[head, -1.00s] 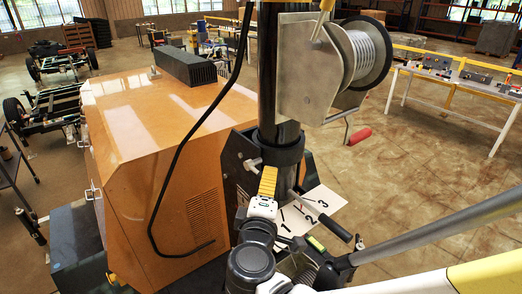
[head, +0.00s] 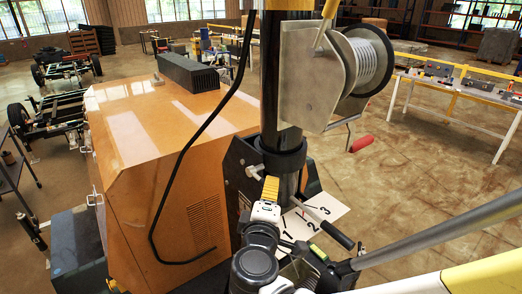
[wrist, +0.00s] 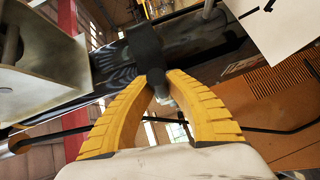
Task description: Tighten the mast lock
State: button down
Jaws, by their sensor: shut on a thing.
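The black mast (head: 287,140) stands upright through a dark collar (head: 282,158). The mast lock, a small silver handle (head: 254,171), sticks out of the collar's left side. My gripper (head: 271,180), with ribbed yellow fingers, is just right of and below that handle in the head view. In the wrist view my gripper (wrist: 160,85) has its fingertips together on a small grey piece (wrist: 163,97) below the dark collar (wrist: 146,48). This piece appears to be part of the mast lock. The fingers hide much of the contact.
A winch (head: 345,65) with a red-handled crank (head: 360,144) is mounted on the mast above my gripper. An orange housing (head: 150,190) stands to the left, with a black cable (head: 178,160) in front. A numbered white plate (head: 325,208) lies right of my gripper.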

jog(key=w+f+m+t+h+b, duration=0.1)
jog(key=m+b, duration=0.3)
jog(key=b, duration=0.4)
jog(key=w+a+f+m+t+h+b, duration=0.1)
jog(key=f+m+t+h+b, duration=0.2)
jog(key=b, duration=0.5)
jog(key=w+a+f+m+t+h+b, duration=0.1)
jog(key=f+m+b, duration=0.3)
jog(key=b, duration=0.4)
jog(key=shift+w+a+m+t+h, duration=0.25)
jog(key=shift+w+m+t+h, duration=0.1)
jog(key=shift+t+h, duration=0.35)
jog(key=shift+w+a+f+m+g+h+b, duration=0.1)
jog(key=shift+w+a+m+g+h+b, duration=0.45)
jog(key=shift+m+h, duration=1.25)
jog(key=shift+w+a+f+m+g+h+b, duration=0.2)
jog(key=shift+w+m+g+h+b, duration=0.45)
jog(key=shift+m+h, duration=1.15)
jog(key=shift+w+a+r+m+g+h+b, duration=0.1)
jog(key=shift+w+a+m+g+h+b, duration=0.5)
jog(key=shift+m+h, duration=1.2)
jog(key=shift+d+m+y, duration=0.15)
jog(key=shift+m+y, duration=0.35)
jog(key=shift+m, duration=0.05)
jog(key=c, duration=1.3)
grip_release()
